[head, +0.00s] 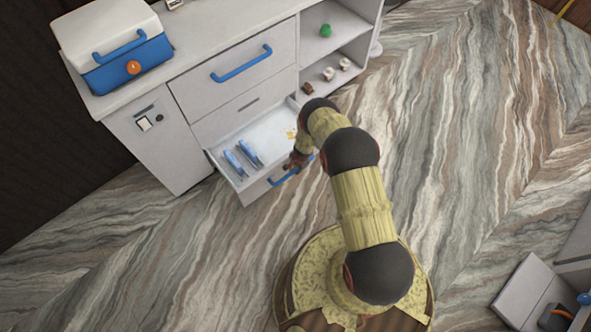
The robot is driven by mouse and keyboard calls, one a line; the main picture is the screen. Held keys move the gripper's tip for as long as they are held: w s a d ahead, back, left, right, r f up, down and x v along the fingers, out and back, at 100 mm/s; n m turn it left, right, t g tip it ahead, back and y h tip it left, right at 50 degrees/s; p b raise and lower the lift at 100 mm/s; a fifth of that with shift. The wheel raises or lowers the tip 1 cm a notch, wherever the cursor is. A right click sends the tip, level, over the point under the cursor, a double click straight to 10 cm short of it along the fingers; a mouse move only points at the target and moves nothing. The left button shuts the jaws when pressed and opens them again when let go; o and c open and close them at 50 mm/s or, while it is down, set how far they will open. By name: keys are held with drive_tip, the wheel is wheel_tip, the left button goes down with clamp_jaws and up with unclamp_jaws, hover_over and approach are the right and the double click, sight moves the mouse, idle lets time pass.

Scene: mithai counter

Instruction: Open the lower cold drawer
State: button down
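The lower cold drawer (251,187) of the white counter is pulled out, and its inside shows from above. Two blue-and-white packets lie in its left part and a small yellowish piece (290,134) lies toward the right. Its blue handle (283,178) is on the front face. My gripper (296,163) is at the right end of this handle, by the drawer's front edge. The fingers are small and partly hidden by my arm, so I cannot tell whether they are open or shut on the handle.
The upper drawer, with a blue handle (241,63), is closed. A blue-and-white cool box (128,68) stands on the counter top. Open shelves at right hold a green item (325,30) and several small items. An open drawer (525,290) shows at lower right. Floor around is clear.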

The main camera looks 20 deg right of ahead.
drive_tip(key=c, duration=1.7)
unclamp_jaws()
drive_tip(key=shift+s+d+r, duration=0.1)
drive_tip(key=shift+s+r, duration=0.25)
drive_tip(key=shift+r, duration=1.6)
drive_tip(key=shift+s+d+r, duration=0.15)
drive_tip(key=shift+s+r, duration=0.25)
drive_tip(key=shift+r, duration=1.55)
drive_tip(key=shift+s+d+r, duration=0.1)
drive_tip(key=shift+s+r, duration=0.25)
drive_tip(key=shift+r, duration=1.6)
